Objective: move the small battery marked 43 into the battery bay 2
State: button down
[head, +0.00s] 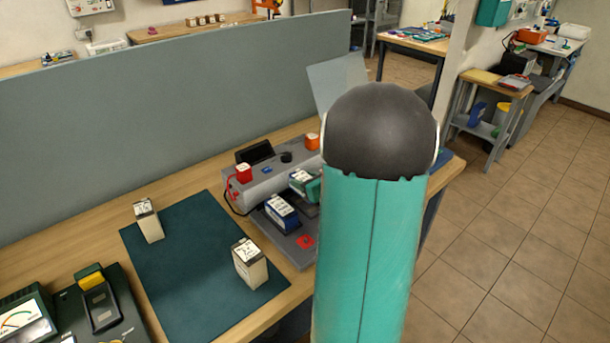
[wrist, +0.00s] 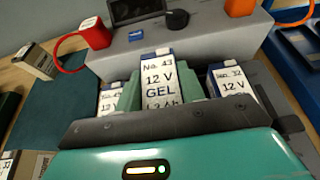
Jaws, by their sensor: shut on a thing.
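The battery marked 43 (wrist: 160,84), white-labelled "12 V GEL", stands upright between the two green fingers of my gripper (wrist: 161,92) in the wrist view. My gripper is shut on it. In the head view its pale top (head: 300,177) shows beside a green finger, partly hidden by my arm. It is over the middle place of the grey battery unit (head: 268,187), between two other batteries. Its top looks higher than theirs; its lower end is hidden, so I cannot tell whether it is seated. Bay numbers are not readable.
A blue-sided battery (head: 282,212) stands on the left, and one marked 32 (wrist: 232,88) on the right, both close to the fingers. Red (head: 243,173) and orange (head: 313,142) terminals stand behind. Two pale batteries stand on the dark mat (head: 190,262).

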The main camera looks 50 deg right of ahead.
jog(key=shift+d+f, duration=0.2)
jog(key=shift+f, duration=0.75)
jog(key=shift+a+f, duration=0.1)
jog(key=shift+f, duration=0.65)
jog(key=shift+f, duration=0.6)
jog(key=c, duration=1.1)
grip_release()
jog(key=shift+c, duration=0.2)
jog(key=shift+f, duration=0.1)
jog(key=shift+s, duration=0.1)
jog(key=shift+v, duration=5.45)
jog(key=shift+a, duration=0.1)
